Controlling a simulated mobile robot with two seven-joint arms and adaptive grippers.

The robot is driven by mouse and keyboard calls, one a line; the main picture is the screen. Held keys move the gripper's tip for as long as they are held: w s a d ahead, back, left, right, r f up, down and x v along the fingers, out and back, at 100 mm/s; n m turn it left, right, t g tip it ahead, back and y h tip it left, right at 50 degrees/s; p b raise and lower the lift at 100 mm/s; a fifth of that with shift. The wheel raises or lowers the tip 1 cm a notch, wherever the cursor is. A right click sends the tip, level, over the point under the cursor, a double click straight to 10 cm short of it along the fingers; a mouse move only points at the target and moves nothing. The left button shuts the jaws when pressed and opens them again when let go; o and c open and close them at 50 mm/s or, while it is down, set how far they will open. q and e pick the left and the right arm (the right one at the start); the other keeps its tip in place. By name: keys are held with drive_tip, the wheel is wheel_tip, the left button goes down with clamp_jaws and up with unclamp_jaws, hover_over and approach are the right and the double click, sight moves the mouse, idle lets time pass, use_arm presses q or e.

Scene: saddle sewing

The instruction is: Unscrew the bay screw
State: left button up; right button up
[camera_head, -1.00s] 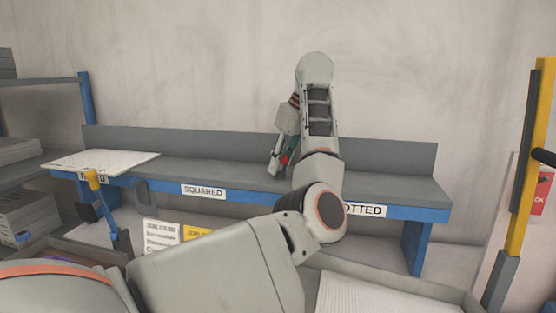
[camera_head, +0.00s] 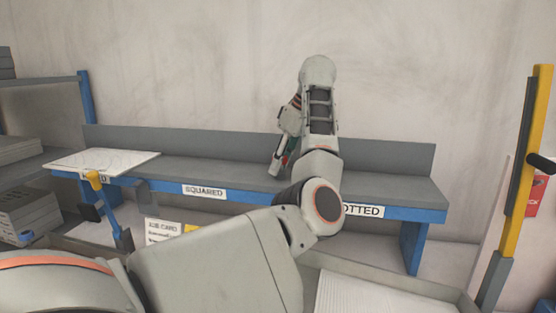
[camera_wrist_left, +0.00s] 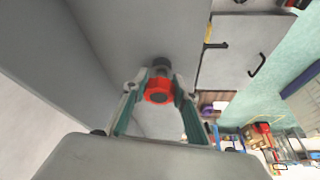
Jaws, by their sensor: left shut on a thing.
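The bay screw (camera_wrist_left: 158,92), a red knob with a dark round part at its far end, sits between the fingers of my left gripper (camera_wrist_left: 156,86) in the left wrist view. The fingers are shut on it from both sides. In the head view my left gripper (camera_head: 283,163) points down at the grey shelf bench (camera_head: 235,178), between the SQUARED label (camera_head: 204,192) and the partly covered DOTTED label (camera_head: 362,211). The screw is mostly hidden there by the gripper and arm. My right gripper is out of view.
A pale patterned board (camera_head: 103,161) lies on the bench's left end. A yellow post (camera_head: 526,165) with a black handle stands at the right. A grey tray with a white ribbed sheet (camera_head: 370,297) is in front. A back panel runs behind the bench.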

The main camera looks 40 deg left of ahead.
use_arm(q)
drive_tip(key=shift+n+g+p, duration=0.3)
drive_tip(key=shift+n+p, duration=0.4)
drive_tip(key=shift+p, duration=0.35)
drive_tip(key=shift+f, duration=0.1)
drive_tip(key=o, duration=1.2)
drive_tip(key=shift+r, duration=0.2)
drive_tip(key=shift+r+p, duration=0.85)
drive_tip(key=shift+r, duration=1.55)
